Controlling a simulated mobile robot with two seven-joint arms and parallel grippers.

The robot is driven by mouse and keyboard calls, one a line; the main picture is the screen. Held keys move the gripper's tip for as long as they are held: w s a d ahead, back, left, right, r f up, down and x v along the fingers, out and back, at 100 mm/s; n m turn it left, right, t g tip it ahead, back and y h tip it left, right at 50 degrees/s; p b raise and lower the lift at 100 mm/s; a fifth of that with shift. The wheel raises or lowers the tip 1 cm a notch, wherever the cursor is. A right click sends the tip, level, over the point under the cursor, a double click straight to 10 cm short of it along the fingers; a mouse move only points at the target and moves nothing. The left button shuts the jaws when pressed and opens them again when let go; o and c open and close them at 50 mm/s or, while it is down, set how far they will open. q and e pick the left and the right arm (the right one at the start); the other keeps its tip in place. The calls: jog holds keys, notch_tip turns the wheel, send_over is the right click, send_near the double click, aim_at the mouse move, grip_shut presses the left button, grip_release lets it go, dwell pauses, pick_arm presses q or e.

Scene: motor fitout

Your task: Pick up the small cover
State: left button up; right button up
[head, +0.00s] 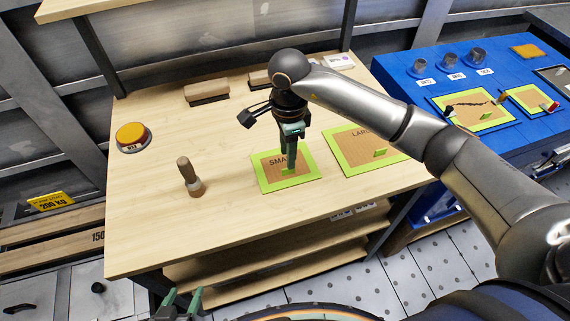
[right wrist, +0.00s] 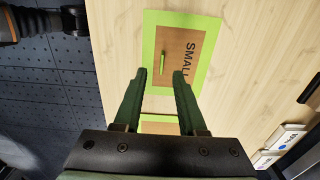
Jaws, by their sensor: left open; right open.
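The small cover (head: 271,173) is a brown panel in a bright green border, marked SMALL, lying flat on the wooden bench. A small green handle (right wrist: 163,62) stands on it. My right gripper (head: 291,166) points down over the cover and hides part of its lettering and handle in the head view. In the right wrist view its green fingers (right wrist: 159,75) are apart with nothing between them, and the handle shows just beyond the tips. My left gripper (head: 180,301) is open and empty at the bottom edge of the head view, low in front of the bench.
The large cover (head: 345,155) lies to the right, partly behind my right arm. A wooden-handled tool (head: 189,178) stands left of the small cover. An orange button (head: 131,134) and wooden-backed brushes (head: 207,91) are farther back. A blue workbench (head: 405,62) stands at the right.

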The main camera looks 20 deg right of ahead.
aim_at(285, 163)
jog(key=shift+w+d+f+p, duration=0.15)
jog(key=shift+f+p, duration=0.25)
jog(key=shift+f, duration=2.25)
grip_shut()
